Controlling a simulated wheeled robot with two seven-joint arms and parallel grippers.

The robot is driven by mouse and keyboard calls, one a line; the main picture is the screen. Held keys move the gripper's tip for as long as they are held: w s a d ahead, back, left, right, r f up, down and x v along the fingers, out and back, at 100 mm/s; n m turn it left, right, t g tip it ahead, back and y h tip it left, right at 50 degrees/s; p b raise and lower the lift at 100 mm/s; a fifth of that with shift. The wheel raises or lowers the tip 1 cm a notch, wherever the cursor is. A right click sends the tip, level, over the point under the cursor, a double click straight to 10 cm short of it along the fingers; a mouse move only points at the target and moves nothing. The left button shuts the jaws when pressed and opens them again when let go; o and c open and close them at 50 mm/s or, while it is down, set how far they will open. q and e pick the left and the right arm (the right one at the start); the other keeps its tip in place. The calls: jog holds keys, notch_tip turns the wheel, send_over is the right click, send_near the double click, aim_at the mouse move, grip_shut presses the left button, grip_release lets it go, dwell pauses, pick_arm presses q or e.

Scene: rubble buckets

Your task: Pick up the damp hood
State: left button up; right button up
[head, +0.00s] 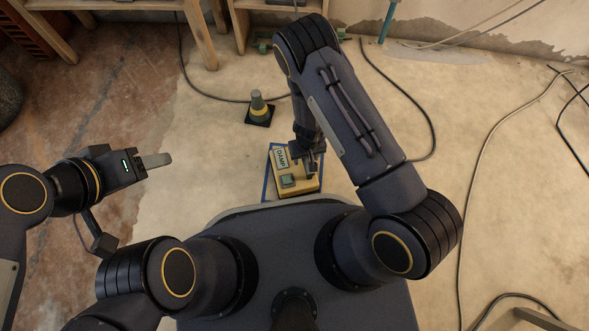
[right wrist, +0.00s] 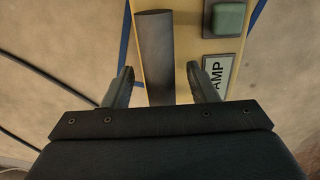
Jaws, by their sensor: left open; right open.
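The damp hood (head: 299,184) is a yellow box with a "DAMP" label and a green square button, on the floor just ahead of my base. In the right wrist view the yellow hood (right wrist: 185,45) shows with a dark bar-shaped handle (right wrist: 155,40) on top. My right gripper (head: 308,158) is over the hood, open. Its two fingers (right wrist: 160,82) lie on either side of the handle, apart from it in the picture; depth is hard to tell. My left gripper (head: 157,160) is open, empty, out to the left, away from the hood.
Blue lines (head: 266,185) show on the floor along the hood's edges. A dark-based cone (head: 258,106) stands beyond it. Cables (head: 428,125) run across the floor at the back and right. Wooden furniture legs (head: 200,35) stand at the back left. Bare floor lies right of the hood.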

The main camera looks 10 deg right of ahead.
grip_shut()
dwell(0.6)
